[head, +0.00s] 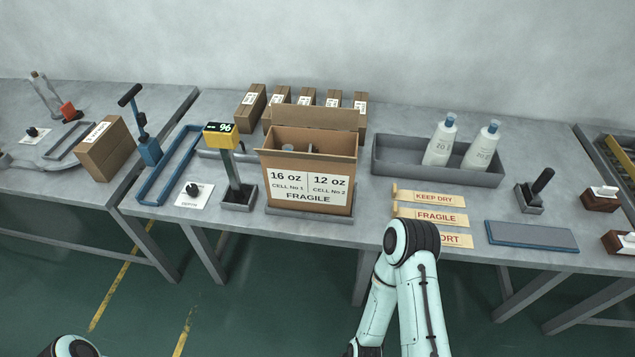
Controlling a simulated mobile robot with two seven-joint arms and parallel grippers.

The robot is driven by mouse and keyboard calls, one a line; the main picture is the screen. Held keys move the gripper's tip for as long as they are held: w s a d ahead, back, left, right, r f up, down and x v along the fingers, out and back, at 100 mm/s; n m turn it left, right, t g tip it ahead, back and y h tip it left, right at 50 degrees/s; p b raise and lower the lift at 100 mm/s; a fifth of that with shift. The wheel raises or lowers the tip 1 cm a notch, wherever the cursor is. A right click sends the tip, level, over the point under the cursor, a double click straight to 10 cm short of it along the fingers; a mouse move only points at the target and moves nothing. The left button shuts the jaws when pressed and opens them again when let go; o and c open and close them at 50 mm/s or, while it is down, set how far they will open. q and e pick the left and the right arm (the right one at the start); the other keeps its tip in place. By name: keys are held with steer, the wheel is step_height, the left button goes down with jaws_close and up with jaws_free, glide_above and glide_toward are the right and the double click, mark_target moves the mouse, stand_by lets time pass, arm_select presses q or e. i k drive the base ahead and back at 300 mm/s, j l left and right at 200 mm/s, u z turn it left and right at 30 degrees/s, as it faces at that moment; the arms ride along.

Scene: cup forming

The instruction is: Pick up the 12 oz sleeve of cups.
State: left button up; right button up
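An open brown carton (309,194) stands near the middle of the table. Its front label reads 16 oz, cell No 1 on the left and 12 oz, cell No 2 on the right, with FRAGILE below. Small grey shapes show inside its opening, too hidden to identify. Two white bottle-shaped things with blue tops, the left one (438,146) and the right one (481,150), lean in a grey tray (440,178). Their small print looks like 20; I cannot tell whether either is a 12 oz cup sleeve. Neither gripper shows; only parts of my arms are visible.
A yellow display (221,135) reading 96 stands left of the carton. Several closed boxes (251,107) stand behind it. KEEP DRY (432,198) and FRAGILE (432,217) strips lie right. A blue-edged pad (531,236) and stamp (535,192) are farther right.

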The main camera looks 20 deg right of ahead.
mark_target(479, 156)
steer(key=l+z, duration=0.25)
steer(key=l, duration=0.75)
steer(key=l+z, duration=0.25)
steer(key=l, duration=0.75)
steer(key=k+l, duration=0.05)
